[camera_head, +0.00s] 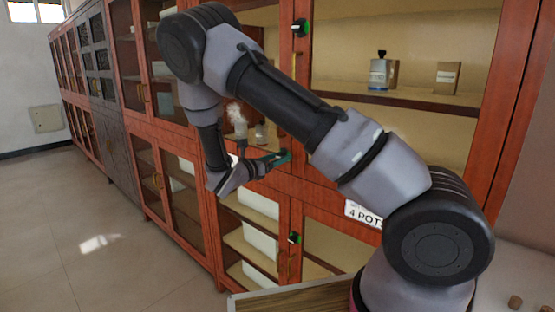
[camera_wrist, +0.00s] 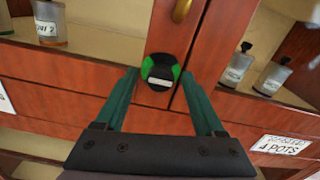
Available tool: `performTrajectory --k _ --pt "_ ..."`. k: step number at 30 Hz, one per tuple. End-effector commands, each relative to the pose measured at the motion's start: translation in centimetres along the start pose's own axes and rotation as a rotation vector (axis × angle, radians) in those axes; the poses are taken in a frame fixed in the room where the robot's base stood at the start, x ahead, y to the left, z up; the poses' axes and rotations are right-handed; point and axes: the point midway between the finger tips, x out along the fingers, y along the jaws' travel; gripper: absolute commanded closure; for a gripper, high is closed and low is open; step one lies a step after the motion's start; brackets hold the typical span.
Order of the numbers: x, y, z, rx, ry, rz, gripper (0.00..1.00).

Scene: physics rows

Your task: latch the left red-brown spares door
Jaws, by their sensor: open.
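Red-brown glazed cabinet doors fill the wrist view. A round black knob with green at its sides and a pale, nearly level bar (camera_wrist: 160,73) sits low on the left door's stile (camera_wrist: 150,35), just left of the seam. My gripper (camera_wrist: 163,75) is open. Its two green fingers stand on either side of the knob, with visible gaps; I cannot tell whether the tips touch the wood. A brass handle (camera_wrist: 181,10) is above the knob. In the head view my gripper (camera_head: 283,157) is at the cabinet front, and this knob is not clearly seen there.
Similar black-and-green knobs are above (camera_head: 300,27) and below (camera_head: 294,238). A "4 POTS" label (camera_head: 368,213) is on the rail to the right. Bottles (camera_wrist: 238,62) and a jar (camera_wrist: 50,22) stand behind the doors. A wooden-topped surface (camera_head: 290,301) is in front; open floor lies left.

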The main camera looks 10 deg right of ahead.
Motion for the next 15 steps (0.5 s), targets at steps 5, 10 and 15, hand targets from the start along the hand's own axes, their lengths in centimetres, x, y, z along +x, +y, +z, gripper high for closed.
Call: performTrajectory --k 5,10,15 --pt "0.00 0.00 0.00 0.000 0.000 0.000 0.33" --pt "-0.01 0.00 0.00 0.000 0.000 0.000 0.98" --pt "-0.02 0.00 -0.01 0.002 0.000 0.000 1.00"
